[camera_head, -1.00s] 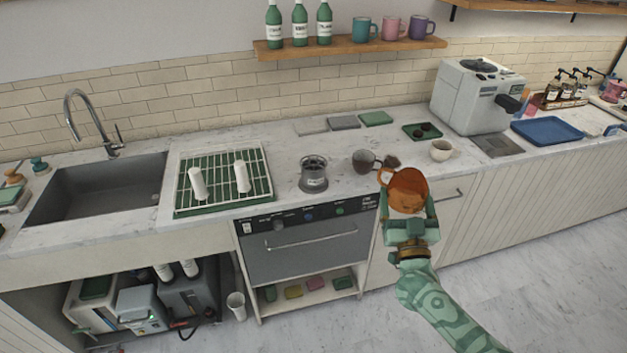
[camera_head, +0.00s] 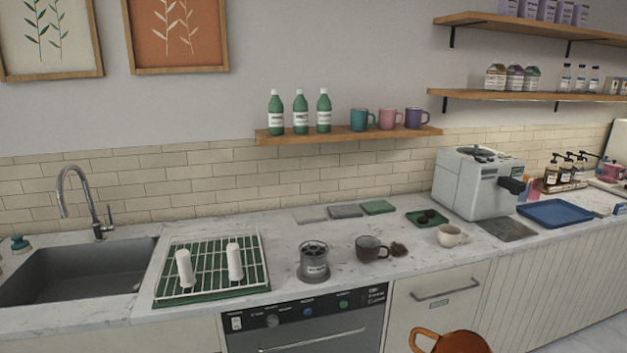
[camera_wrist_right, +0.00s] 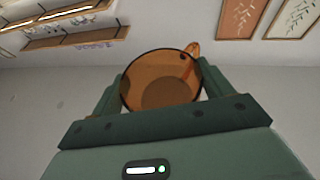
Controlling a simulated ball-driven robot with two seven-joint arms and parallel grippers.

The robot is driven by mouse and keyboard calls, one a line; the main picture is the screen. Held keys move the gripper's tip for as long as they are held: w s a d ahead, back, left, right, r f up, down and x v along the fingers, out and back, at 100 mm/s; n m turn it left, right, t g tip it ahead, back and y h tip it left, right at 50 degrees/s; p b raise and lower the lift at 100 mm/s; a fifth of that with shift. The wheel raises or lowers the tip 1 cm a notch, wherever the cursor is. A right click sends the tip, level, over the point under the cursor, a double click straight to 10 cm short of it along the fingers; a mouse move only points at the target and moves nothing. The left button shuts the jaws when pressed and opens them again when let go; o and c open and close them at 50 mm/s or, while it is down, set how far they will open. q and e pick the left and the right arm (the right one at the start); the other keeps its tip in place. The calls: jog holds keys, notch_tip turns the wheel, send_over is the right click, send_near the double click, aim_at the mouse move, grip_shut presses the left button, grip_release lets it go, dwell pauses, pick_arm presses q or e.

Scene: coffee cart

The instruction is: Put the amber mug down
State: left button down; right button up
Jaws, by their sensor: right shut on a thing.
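The amber mug (camera_head: 450,342) is at the bottom edge of the head view, right of centre, in front of the counter; its lower part is cut off. In the wrist view the translucent amber mug (camera_wrist_right: 160,98) sits between the two green fingers of my right gripper (camera_wrist_right: 161,90), which is shut on it. Its handle points up and right there. My right gripper is below the frame in the head view. My left gripper is not in view.
On the marble counter (camera_head: 400,277) stand a dark mug (camera_head: 371,248), a grey canister (camera_head: 314,262), a cream cup (camera_head: 450,236) and a drying rack (camera_head: 207,287) with two white cylinders. A coffee machine (camera_head: 467,190) stands at the back right. The counter's front strip right of the dark mug is clear.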

pick_arm(q)
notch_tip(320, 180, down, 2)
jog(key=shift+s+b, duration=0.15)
jog(key=shift+b, duration=0.25)
pick_arm(e)
notch_tip(320, 180, down, 6)
jog(key=s, duration=0.2)
jog(key=shift+d+r, duration=0.2)
jog(key=shift+d, duration=0.05)
